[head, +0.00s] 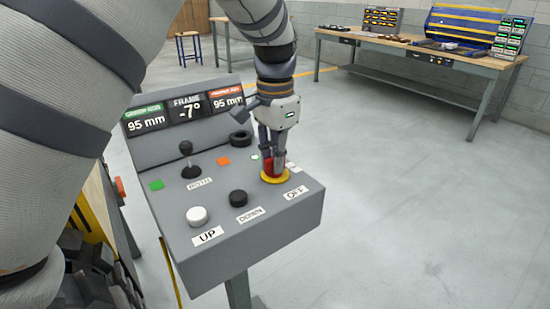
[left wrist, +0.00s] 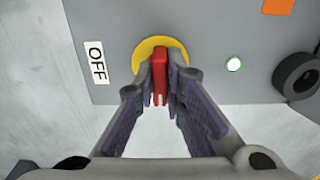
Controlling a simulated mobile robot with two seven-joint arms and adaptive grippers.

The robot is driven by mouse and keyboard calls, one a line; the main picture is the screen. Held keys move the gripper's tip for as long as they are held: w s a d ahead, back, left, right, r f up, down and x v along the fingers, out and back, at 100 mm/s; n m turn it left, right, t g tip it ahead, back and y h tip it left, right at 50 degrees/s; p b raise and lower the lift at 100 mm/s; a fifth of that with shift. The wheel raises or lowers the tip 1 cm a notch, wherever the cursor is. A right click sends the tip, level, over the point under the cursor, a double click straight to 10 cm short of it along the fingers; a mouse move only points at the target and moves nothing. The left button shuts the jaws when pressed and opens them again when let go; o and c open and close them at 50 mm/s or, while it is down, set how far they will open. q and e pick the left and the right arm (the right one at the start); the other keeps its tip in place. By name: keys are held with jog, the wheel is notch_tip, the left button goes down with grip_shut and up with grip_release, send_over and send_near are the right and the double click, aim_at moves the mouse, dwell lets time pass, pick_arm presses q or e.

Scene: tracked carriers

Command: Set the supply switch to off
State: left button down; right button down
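The supply switch is a red handle (left wrist: 160,75) on a round yellow plate (left wrist: 143,52), at the right end of the grey console in the head view, where the yellow plate (head: 274,178) shows under the gripper. An OFF label (head: 295,192) lies beside the plate. My left gripper (head: 274,163) points down at the switch. In the left wrist view its fingertips (left wrist: 165,72) are closed in from both sides with the red handle between them. The fingers partly hide the handle. The OFF label (left wrist: 96,63) is left of the plate there. My right gripper is not in view.
The console (head: 275,223) also carries a black joystick (head: 187,160), white UP button (head: 197,216), black DOWN button (head: 238,198) and black ring-shaped knob (head: 240,138). Workbenches stand behind; the floor at right is clear.

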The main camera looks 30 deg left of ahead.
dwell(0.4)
pick_arm(q)
jog(key=n, duration=1.4)
jog(key=shift+n, duration=1.9)
jog(key=c, duration=1.7)
grip_release()
